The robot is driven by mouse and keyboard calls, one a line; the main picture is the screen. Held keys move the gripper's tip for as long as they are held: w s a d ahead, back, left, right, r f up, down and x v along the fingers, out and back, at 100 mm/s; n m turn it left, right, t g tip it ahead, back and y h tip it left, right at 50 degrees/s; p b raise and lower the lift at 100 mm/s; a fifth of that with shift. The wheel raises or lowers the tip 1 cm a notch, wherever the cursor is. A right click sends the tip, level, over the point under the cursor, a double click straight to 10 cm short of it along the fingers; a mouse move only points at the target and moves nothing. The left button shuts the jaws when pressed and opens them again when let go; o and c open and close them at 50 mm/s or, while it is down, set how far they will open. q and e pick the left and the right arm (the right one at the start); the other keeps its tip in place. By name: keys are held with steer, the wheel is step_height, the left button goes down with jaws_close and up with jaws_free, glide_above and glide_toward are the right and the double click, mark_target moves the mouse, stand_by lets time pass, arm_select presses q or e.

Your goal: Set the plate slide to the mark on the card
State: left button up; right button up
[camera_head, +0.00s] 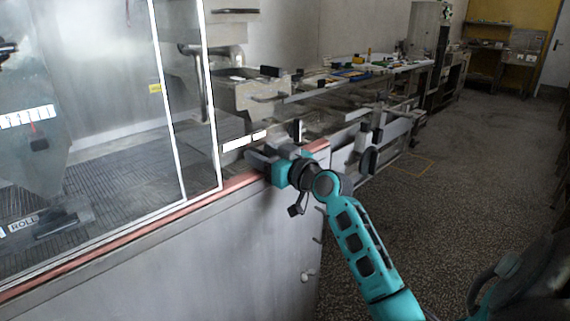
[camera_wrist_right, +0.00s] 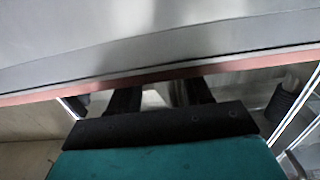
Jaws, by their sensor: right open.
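My right gripper (camera_head: 272,152) is at the far right end of the cabinet's reddish top edge, beside a short white strip (camera_head: 243,141). In the right wrist view its two dark fingers (camera_wrist_right: 161,95) are apart, with nothing clearly held between them. I cannot tell whether they touch anything. I cannot pick out the plate slide for sure; the gripper covers part of the machine there. A small yellow card (camera_head: 155,88) hangs behind the glass, its mark too small to read. My left gripper is not in view.
Glass panels with white frames (camera_head: 207,90) stand left of the gripper. A long table (camera_head: 345,80) with coloured items runs behind.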

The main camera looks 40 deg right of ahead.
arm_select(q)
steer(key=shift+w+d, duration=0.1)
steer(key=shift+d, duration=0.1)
arm_select(e)
steer(key=s, duration=1.1)
steer(key=shift+s+d, duration=0.35)
steer(key=shift+d, duration=0.1)
steer(key=s+a+f+g+p, duration=0.2)
steer(key=a+f, duration=0.3)
steer(key=f, duration=0.4)
steer(key=s+a+f+g+p, duration=0.25)
steer(key=a+f, duration=0.25)
steer(key=f, duration=0.3)
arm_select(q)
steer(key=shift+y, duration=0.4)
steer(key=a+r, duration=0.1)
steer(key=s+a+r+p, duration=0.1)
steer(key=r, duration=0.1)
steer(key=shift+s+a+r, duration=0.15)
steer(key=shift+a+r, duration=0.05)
arm_select(e)
steer(key=s+a+f+n+g, duration=0.1)
steer(key=s+a+f+g, duration=0.1)
steer(key=s+a+f, duration=0.6)
steer(key=s+a, duration=0.1)
steer(key=a, duration=0.3)
steer(key=shift+s+a+f+n+g+y, duration=0.15)
steer(key=shift+s+n+g+y, duration=0.1)
steer(key=shift+n+g+y, duration=0.15)
